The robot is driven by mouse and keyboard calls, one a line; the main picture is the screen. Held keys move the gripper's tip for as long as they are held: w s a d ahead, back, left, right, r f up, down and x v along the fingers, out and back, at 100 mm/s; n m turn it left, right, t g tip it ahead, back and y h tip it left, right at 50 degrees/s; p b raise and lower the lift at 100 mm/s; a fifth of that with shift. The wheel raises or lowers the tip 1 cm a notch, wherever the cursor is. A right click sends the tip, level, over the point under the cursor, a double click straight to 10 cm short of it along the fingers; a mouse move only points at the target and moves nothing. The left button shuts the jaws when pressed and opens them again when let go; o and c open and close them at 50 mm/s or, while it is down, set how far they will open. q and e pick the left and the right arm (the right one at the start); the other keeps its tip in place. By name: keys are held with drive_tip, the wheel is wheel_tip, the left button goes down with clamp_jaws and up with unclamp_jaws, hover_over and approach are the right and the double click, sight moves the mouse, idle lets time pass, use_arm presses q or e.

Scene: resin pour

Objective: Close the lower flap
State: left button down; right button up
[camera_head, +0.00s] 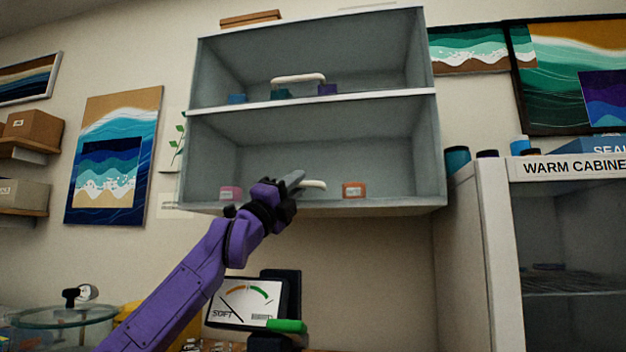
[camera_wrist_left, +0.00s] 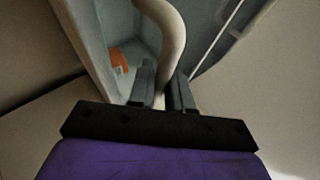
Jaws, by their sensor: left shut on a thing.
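The wall cabinet (camera_head: 443,140) has an upper and a lower compartment. A pale handle (camera_head: 316,185) sits low in front of the lower compartment and belongs to the lower flap. The flap's panel is hard to make out, and I cannot tell its exact angle. My left gripper (camera_head: 295,183) is shut on this handle from the left. In the left wrist view the curved handle (camera_wrist_left: 173,40) runs down between the two fingers of the gripper (camera_wrist_left: 163,92). A similar upper handle (camera_head: 299,78) shows in front of the upper compartment. My right gripper is not in view.
Small jars stand in the cabinet, including a pink one (camera_head: 231,193) and an orange one (camera_head: 354,190). The warm cabinet (camera_head: 487,230) stands at the right. A gauge display (camera_head: 245,301) is below. The wall right under the cabinet is clear.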

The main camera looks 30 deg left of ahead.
use_arm(q)
drive_tip(key=shift+w+a+n+y, duration=0.3)
drive_tip(key=shift+w+a+y, duration=0.15)
drive_tip(key=shift+a+y, duration=0.05)
drive_tip(key=shift+w, duration=0.1)
drive_tip(key=c, duration=1.4)
unclamp_jaws()
drive_tip(key=shift+f, duration=0.1)
